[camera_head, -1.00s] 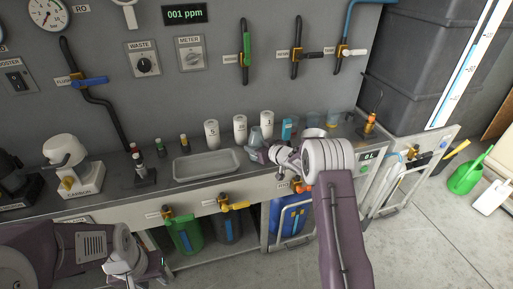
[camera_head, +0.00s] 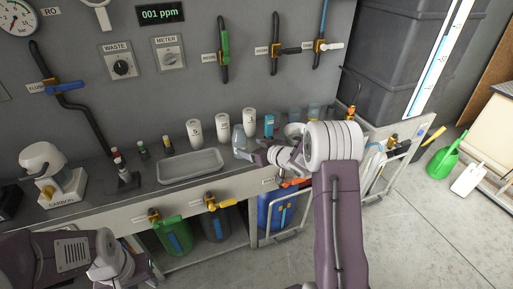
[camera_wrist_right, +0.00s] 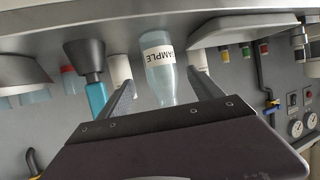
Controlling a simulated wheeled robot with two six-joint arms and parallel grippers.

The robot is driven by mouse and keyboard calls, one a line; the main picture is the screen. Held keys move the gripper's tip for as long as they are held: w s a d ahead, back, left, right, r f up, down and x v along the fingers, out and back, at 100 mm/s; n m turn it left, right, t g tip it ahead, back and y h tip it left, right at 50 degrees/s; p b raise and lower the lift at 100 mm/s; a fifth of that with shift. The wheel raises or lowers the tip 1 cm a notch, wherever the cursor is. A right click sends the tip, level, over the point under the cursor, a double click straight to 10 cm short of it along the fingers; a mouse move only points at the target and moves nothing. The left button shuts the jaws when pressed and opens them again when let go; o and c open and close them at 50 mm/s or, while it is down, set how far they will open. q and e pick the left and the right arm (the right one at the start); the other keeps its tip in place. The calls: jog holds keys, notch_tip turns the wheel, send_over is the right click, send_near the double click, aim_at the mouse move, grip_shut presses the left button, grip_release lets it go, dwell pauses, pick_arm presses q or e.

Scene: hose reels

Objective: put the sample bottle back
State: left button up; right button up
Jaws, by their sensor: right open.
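The sample bottle (camera_head: 238,137) is clear pale blue and stands on the counter, right of the tray. Its white label, reading upside down, shows in the right wrist view (camera_wrist_right: 160,62). My right gripper (camera_head: 247,153) is at the bottle, partly covering it in the head view. In the wrist view the open fingers (camera_wrist_right: 160,80) lie on either side of the bottle, with a gap visible on each side. The left arm's wrist (camera_head: 108,262) is low at the left; its fingers cannot be made out.
Several white numbered cylinders (camera_head: 195,133) stand behind the bottle, and a blue-labelled item (camera_head: 269,125) is to its right. A grey tray (camera_head: 190,166) lies to the left. Small vials and a white CARBON device (camera_head: 50,176) stand farther left. Valves line the counter's front.

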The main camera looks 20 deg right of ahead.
jog(key=v, duration=0.3)
jog(key=shift+s+d+r, duration=0.1)
jog(key=shift+s, duration=0.25)
jog(key=s+a+f+m+g+h, duration=0.15)
jog(key=s+g, duration=0.25)
jog(key=s, duration=0.6)
jog(key=s+a+f+m+g+h, duration=0.1)
jog(key=s+a+f+g, duration=0.2)
jog(key=s, duration=0.7)
jog(key=s+a+f+m+g+h, duration=0.1)
jog(key=s+f+m+g+h, duration=0.3)
jog(key=s, duration=0.6)
notch_tip(320, 180, up, 15)
jog(key=n+y+p, duration=0.2)
jog(key=p, duration=1.1)
jog(key=shift+a+f+g, duration=0.15)
jog(key=shift+a+g, duration=0.05)
jog(key=shift+g, duration=0.1)
